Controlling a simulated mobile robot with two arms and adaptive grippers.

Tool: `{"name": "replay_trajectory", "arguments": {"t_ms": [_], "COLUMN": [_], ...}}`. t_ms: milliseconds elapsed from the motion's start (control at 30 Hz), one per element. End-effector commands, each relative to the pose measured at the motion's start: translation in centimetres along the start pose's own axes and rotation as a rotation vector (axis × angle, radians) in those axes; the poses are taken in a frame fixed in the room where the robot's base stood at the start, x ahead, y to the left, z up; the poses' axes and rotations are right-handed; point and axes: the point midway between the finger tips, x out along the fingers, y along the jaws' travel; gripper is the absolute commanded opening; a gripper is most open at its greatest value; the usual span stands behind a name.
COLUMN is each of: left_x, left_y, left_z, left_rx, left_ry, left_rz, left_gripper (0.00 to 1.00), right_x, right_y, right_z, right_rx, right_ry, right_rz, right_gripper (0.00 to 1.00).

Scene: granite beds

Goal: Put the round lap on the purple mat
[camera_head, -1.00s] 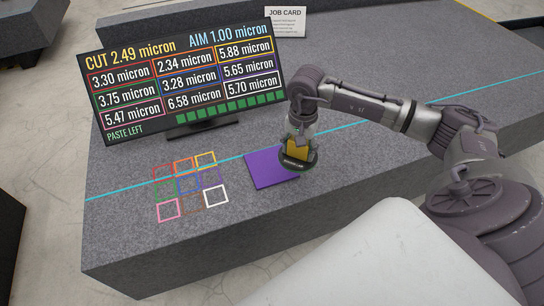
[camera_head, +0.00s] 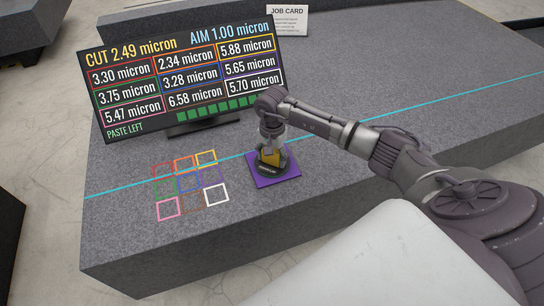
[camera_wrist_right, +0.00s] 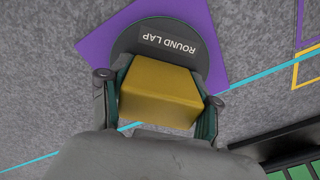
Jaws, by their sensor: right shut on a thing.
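The round lap (camera_head: 273,168) is a dark disc with a yellow block handle. My right gripper (camera_head: 270,157) is shut on the handle, with the lap over the middle of the purple mat (camera_head: 289,181). In the right wrist view, my right gripper (camera_wrist_right: 160,100) has a finger on each side of the yellow handle, and the disc shows its "ROUND LAP" label (camera_wrist_right: 167,44). Purple mat (camera_wrist_right: 97,47) shows around the disc there. I cannot tell whether the disc touches the mat. My left gripper is out of view.
A screen (camera_head: 185,72) with micron readings stands behind on the granite bed (camera_head: 400,90). Several coloured square outlines (camera_head: 190,185) lie left of the mat. A cyan line (camera_head: 400,113) crosses the bed. A job card (camera_head: 287,20) stands at the back.

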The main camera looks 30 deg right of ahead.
Motion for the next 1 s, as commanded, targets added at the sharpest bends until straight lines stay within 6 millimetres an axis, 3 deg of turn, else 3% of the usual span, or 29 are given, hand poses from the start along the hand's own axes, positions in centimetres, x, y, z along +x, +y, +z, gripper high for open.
{"name": "replay_trajectory", "arguments": {"t_ms": [400, 433, 567, 1000], "left_x": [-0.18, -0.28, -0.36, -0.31], "left_y": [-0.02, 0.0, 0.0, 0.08], "left_z": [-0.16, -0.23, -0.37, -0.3], "left_rx": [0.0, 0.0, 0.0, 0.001], "left_ry": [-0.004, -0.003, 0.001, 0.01], "left_rz": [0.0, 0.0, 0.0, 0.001], "left_gripper": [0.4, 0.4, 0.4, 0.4], "right_x": [-0.06, 0.11, 0.09, -0.73], "right_y": [-0.15, -0.03, -0.02, -0.07], "right_z": [-0.14, -0.07, -0.07, -0.15], "right_rx": [0.0, 0.0, 0.0, 0.0], "right_ry": [0.003, 0.002, 0.002, 0.003], "right_rz": [-0.006, -0.002, -0.002, -0.004], "right_gripper": [0.2, 0.67, 0.87, 0.87]}}
